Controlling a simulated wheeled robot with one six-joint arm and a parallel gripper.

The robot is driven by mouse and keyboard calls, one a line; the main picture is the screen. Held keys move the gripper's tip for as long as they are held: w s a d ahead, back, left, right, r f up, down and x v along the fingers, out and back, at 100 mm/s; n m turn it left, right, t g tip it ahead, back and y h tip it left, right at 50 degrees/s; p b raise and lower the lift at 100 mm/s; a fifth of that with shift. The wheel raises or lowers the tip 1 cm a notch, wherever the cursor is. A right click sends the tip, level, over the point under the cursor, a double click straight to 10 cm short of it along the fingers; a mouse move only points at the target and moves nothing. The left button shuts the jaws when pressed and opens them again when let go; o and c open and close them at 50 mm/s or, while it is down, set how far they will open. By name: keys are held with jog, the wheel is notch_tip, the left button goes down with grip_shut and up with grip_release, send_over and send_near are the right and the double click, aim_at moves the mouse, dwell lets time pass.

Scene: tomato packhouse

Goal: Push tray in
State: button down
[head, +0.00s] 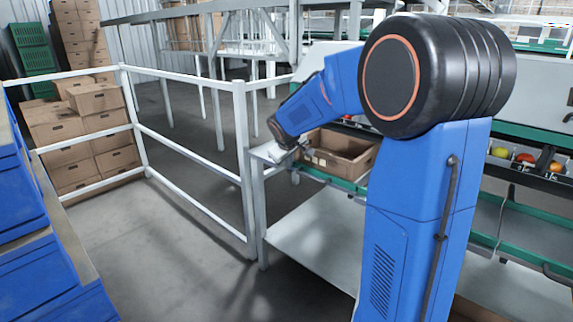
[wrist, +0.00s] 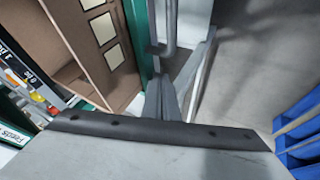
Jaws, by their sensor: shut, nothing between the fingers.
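The tray is an open brown cardboard tray (head: 343,155) on the green-edged bench, left of my arm in the head view. It also shows at the upper left of the wrist view (wrist: 117,75), with pale squares along its side. My gripper (head: 291,150) is at the tray's left end, low over the end of the bench; the wrist hides part of it. In the wrist view my gripper (wrist: 165,93) is shut and empty, with its fingers just beside the tray's side. I cannot tell whether they touch it.
A white railing (head: 190,147) stands left of the bench. Stacked cardboard boxes (head: 85,130) are behind it, and blue crates (head: 50,255) are at the left edge. Tomatoes (head: 525,158) lie in a channel at right. The grey floor (head: 185,250) between railing and crates is clear.

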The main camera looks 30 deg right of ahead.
aim_at(323, 146)
jog(key=shift+d, duration=0.1)
jog(key=w+d, duration=0.2)
jog(key=d, duration=0.4)
jog(key=w+d, duration=0.3)
jog(key=d, duration=0.4)
jog(key=w+d, duration=0.3)
jog(key=d, duration=0.3)
jog(key=shift+d, duration=0.15)
jog(key=shift+w+d, duration=0.3)
jog(key=shift+d, duration=0.45)
jog(key=shift+d+r, duration=0.1)
jog(key=shift+r, duration=0.05)
